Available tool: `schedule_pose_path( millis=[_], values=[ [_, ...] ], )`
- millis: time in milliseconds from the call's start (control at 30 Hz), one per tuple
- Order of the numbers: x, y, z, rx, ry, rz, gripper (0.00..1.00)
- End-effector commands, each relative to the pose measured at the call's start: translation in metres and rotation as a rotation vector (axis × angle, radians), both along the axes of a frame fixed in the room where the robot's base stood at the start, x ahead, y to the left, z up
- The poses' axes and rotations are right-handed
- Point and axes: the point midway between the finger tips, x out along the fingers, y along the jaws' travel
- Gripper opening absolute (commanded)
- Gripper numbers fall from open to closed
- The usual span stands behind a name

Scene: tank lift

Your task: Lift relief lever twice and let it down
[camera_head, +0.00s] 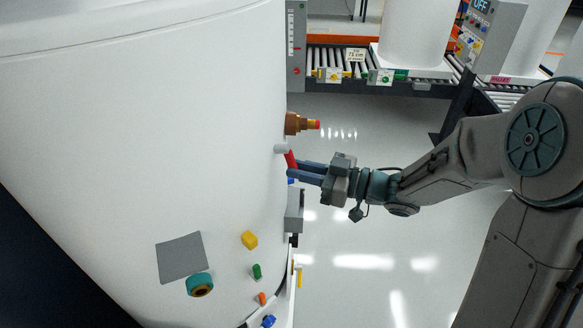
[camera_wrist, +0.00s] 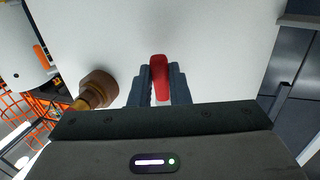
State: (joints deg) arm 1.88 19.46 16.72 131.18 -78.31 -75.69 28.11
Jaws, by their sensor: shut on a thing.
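The red relief lever (camera_head: 291,160) sticks out from the side of the large white tank (camera_head: 140,130), just below a light grey stub (camera_head: 281,148). It slants down and to the right in the head view. My gripper (camera_head: 294,174) reaches it from the right, with its fingers level. In the wrist view the lever (camera_wrist: 159,72) stands between the two dark fingers of my gripper (camera_wrist: 160,88), which are shut on it.
A brass fitting (camera_head: 297,123) with a red tip juts out just above the lever; it also shows in the wrist view (camera_wrist: 97,89). A grey box (camera_head: 293,212) is mounted below. A roller conveyor (camera_head: 345,62) stands behind. The floor (camera_head: 350,245) below my arm is clear.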

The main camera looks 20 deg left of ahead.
Motion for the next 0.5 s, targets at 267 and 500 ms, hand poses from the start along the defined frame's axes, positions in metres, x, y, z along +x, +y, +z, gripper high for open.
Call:
schedule_pose_path(
  millis=[267, 500],
  values=[
    [-0.0020, 0.0032, -0.0045, 0.049, -0.002, 0.007, 0.00],
    [-0.0019, 0.0030, -0.0036, 0.052, -0.002, 0.006, 0.00]
  ],
)
